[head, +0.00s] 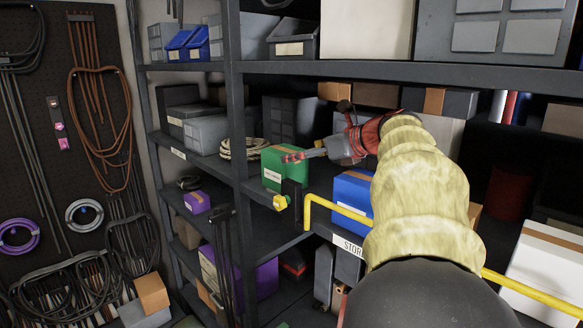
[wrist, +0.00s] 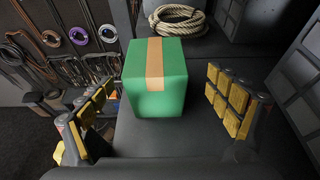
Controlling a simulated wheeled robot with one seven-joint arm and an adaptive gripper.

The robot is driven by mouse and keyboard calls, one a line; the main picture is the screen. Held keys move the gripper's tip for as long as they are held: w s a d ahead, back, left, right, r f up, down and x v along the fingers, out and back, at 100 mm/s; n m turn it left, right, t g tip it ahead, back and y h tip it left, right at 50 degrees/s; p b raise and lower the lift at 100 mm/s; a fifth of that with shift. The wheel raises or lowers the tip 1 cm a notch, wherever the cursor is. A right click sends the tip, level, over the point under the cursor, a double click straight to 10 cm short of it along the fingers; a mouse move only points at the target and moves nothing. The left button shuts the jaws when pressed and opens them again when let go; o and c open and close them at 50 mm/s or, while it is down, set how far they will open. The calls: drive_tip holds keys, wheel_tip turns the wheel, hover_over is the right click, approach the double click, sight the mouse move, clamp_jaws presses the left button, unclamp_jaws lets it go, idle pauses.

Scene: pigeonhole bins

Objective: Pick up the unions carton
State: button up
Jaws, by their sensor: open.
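A green carton (wrist: 155,80) with a tan tape strip stands on the dark shelf in the wrist view. My gripper (wrist: 160,80) is open, with one yellow-padded finger to each side of the carton. Gaps show between both fingers and the carton. In the head view, the green carton (head: 272,172) bears a small white label, too small to read, so I cannot confirm that it is the unions carton. My gripper (head: 305,154) reaches in from the right there and covers part of the carton.
A coiled rope (wrist: 178,18) lies behind the carton; dark drawer units stand to the right. In the head view, a yellow rail (head: 340,209) runs along the shelf front, and a blue carton (head: 352,190) stands right of the green one. A dark post (head: 234,120) rises at left.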

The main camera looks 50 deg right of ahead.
sight(273, 171)
drive_tip(key=x, duration=0.7)
drive_tip(key=shift+w+a+p, duration=0.3)
drive_tip(key=shift+p, duration=0.1)
drive_tip(key=shift+c, duration=0.2)
drive_tip(key=shift+r, duration=0.1)
drive_tip(key=c, duration=1.5)
drive_tip(key=shift+o, duration=0.2)
